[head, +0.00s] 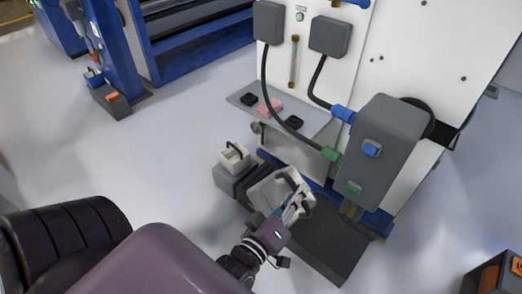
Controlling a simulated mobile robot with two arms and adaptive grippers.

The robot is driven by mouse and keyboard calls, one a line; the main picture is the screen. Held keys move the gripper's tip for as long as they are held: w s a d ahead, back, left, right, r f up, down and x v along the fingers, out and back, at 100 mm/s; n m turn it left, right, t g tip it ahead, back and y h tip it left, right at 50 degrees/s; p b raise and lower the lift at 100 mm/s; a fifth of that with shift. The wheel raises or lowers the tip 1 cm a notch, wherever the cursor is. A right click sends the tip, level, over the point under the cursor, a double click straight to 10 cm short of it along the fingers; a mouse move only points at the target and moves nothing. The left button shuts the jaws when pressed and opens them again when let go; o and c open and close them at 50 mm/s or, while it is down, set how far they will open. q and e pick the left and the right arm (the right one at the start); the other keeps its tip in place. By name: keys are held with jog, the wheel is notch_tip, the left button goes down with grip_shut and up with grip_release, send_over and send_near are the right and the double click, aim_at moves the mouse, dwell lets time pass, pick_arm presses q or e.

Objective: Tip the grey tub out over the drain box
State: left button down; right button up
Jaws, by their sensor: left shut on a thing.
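The light grey tub (264,190) with a dark handle is in the middle of the head view, in front of the white machine. My left gripper (292,206) reaches up from the bottom and is shut on the tub at its near right side. The gripper partly covers the tub, and I cannot tell what is inside. A low, dark, flat-topped box (325,240), which looks like the drain box, lies at the machine's foot. The tub appears above its left end; the gap is hard to judge. My right gripper is not in view.
A small white container (234,157) with a black handle stands on a grey block just left of the tub. A shelf (247,100) with black and pink pieces is behind. A grey box (379,150) with hoses juts out at right.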

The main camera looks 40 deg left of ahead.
pick_arm(q)
jog(key=shift+r+p, duration=0.25)
jog(key=shift+p, duration=0.1)
jog(key=shift+r+n+p, duration=0.15)
jog(key=shift+n+p, duration=0.75)
jog(key=shift+p, duration=0.15)
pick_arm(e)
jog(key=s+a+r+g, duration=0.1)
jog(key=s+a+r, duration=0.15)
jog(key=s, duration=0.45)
pick_arm(q)
jog(key=shift+r+n+g+h+p, duration=0.1)
jog(key=shift+n+g+h+p, duration=0.3)
jog(key=shift+p, duration=0.3)
jog(key=n+p, duration=0.2)
jog(key=shift+r+p, duration=0.15)
jog(key=shift+p, duration=0.15)
jog(key=shift+n+g+h+p, duration=0.3)
jog(key=shift+n+h+p, duration=0.15)
jog(key=shift+n, duration=0.15)
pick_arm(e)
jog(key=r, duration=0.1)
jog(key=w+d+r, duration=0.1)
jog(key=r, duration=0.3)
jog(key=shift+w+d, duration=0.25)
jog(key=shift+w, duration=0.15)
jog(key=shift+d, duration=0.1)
pick_arm(q)
jog(key=shift+w+a, duration=0.1)
